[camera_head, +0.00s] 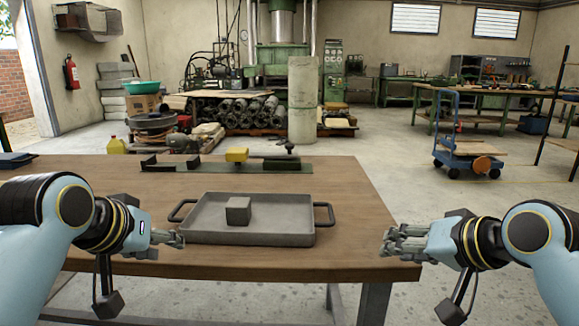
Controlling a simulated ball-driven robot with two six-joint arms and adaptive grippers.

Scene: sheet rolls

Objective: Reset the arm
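My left gripper (168,239) is at the front left of the wooden table, just left of the grey tray's front corner. Its fingers point right, and I cannot tell how far they are apart. My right gripper (397,241) is at the table's front right corner, with its fingers pointing left and nothing visible in them. They look spread a little, but the opening is too small to judge. Both arms come in from the sides at about the same height.
The grey tray (285,230) with two dark handles lies on the wooden table (358,205) and holds a grey block (238,211). Behind it is a dark green strip (210,166) with a yellow block (237,154). Bare tabletop lies right of the tray.

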